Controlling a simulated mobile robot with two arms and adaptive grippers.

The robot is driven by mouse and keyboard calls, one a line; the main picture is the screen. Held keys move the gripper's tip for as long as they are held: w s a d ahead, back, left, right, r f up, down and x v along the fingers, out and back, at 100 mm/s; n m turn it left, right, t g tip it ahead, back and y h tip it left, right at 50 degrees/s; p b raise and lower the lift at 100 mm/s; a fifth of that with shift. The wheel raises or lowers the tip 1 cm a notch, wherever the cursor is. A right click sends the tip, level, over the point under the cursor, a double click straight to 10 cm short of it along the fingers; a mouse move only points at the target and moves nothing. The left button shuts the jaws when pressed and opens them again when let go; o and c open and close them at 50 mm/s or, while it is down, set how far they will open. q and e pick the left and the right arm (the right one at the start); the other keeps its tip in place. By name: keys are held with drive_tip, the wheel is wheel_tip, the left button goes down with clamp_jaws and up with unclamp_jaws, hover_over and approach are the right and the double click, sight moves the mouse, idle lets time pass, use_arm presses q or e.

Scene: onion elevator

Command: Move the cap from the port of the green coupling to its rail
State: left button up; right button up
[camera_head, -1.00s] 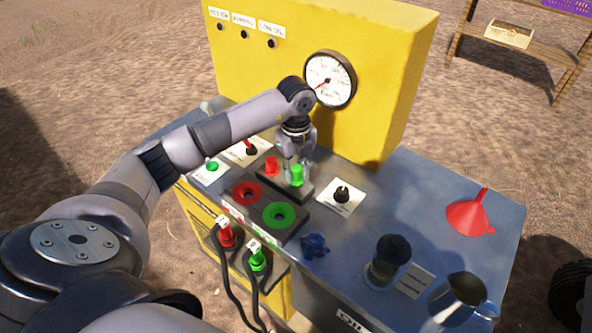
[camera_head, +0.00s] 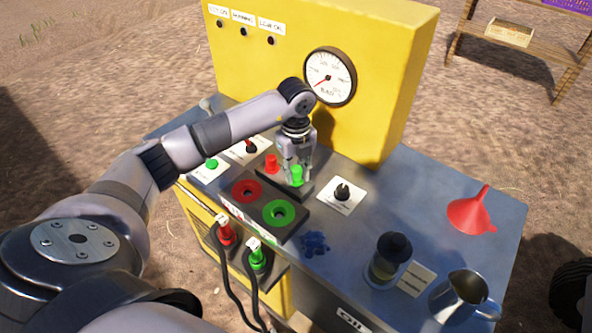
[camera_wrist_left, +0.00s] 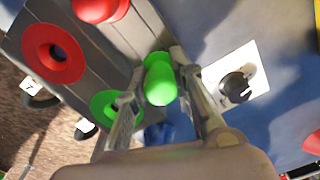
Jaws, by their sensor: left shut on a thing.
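The green cap (camera_head: 297,175) stands on the dark rail (camera_head: 268,180) behind the ports, to the right of the red cap (camera_head: 271,163). My left gripper (camera_head: 296,172) reaches down over the green cap and is shut on it. In the left wrist view the green cap (camera_wrist_left: 160,80) sits between the two fingers. The green port ring (camera_head: 279,213) is uncovered, with a dark hole in its middle. The red port ring (camera_head: 246,191) is uncovered too. Whether the cap is fully seated on the rail is hard to tell. My right gripper is not in view.
A black knob (camera_head: 342,192) on a white plate is right of the rail. A blue object (camera_head: 315,243), a dark-lidded jar (camera_head: 390,256), a metal jug (camera_head: 462,296) and a red funnel (camera_head: 471,213) stand rightward. The yellow panel (camera_head: 300,60) with a gauge (camera_head: 330,77) rises behind.

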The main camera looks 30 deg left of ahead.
use_arm(q)
drive_tip(key=shift+f, duration=0.15)
idle(0.4)
drive_tip(key=shift+f+b, duration=0.3)
drive_tip(key=shift+f, duration=0.15)
idle(0.6)
idle(0.4)
drive_tip(key=o, duration=1)
drive_tip(key=o, duration=0.4)
drive_tip(key=shift+r, duration=0.1)
drive_tip(key=shift+r+p, duration=2.6)
drive_tip(key=shift+r, duration=0.85)
